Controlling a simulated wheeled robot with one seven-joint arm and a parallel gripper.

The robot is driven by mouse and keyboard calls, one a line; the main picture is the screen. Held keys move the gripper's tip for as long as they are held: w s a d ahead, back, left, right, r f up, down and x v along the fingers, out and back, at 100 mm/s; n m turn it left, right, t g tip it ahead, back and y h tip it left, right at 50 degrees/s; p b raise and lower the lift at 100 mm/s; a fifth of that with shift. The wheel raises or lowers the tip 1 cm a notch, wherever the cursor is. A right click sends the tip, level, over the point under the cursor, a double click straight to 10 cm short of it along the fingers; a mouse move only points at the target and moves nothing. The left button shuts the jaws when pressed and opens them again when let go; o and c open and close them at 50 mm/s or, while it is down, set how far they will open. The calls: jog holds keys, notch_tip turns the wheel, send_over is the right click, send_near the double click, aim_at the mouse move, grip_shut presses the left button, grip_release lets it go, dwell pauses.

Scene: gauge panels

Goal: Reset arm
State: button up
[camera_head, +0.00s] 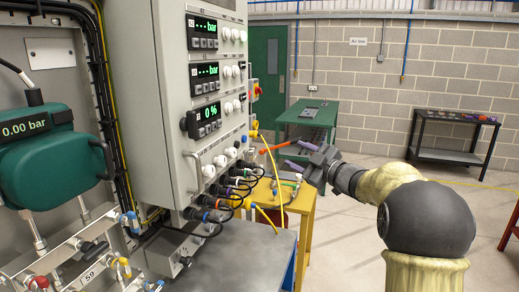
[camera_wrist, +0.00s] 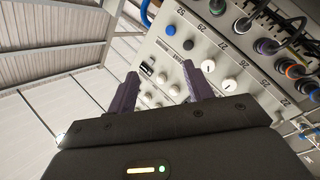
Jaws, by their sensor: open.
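My gripper (camera_head: 292,155) is in the right half of the head view, at the end of my arm, which reaches in from the right. It is in front of the right side of the grey panel cabinet (camera_head: 167,100). In the wrist view the two purple fingers (camera_wrist: 158,95) stand apart with nothing between them. Beyond them is the panel face (camera_wrist: 205,50) with white knobs, a blue button and a black switch. I cannot tell the exact gap between fingertips and panel, but no contact shows.
Black, orange and yellow cables (camera_head: 233,192) loop from the cabinet's lower edge near my gripper. A teal gauge reading 0.00 bar (camera_head: 55,150) is at left. A yellow table (camera_head: 296,203) stands below my gripper. A green bench (camera_head: 306,117) and black table (camera_head: 450,155) stand farther back.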

jog(key=s+d+f+m+g+h, duration=0.1)
jog(key=s+d+f+m+h, duration=0.2)
jog(key=s+f+m+h, duration=0.4)
jog(key=s+d+f+m+g+h, duration=0.2)
jog(key=s+d+f+m+h, duration=0.25)
jog(key=f, duration=0.45)
jog(key=s+a+f+m+g, duration=0.1)
jog(key=s+f+g, duration=0.2)
jog(key=s, duration=0.5)
jog(key=s+a+f+m+g, duration=0.2)
jog(key=s+f, duration=0.2)
jog(key=s, duration=0.4)
jog(key=s+a+f+m+g+p, duration=0.1)
jog(key=s+f+m+g, duration=0.1)
jog(key=s, duration=0.5)
notch_tip(320, 180, down, 3)
jog(key=shift+s+a+r+g+h, duration=0.2)
jog(key=shift+s+g+h, duration=0.25)
jog(key=shift+g, duration=0.35)
jog(key=shift+w+m, duration=0.1)
jog(key=shift+m, duration=0.15)
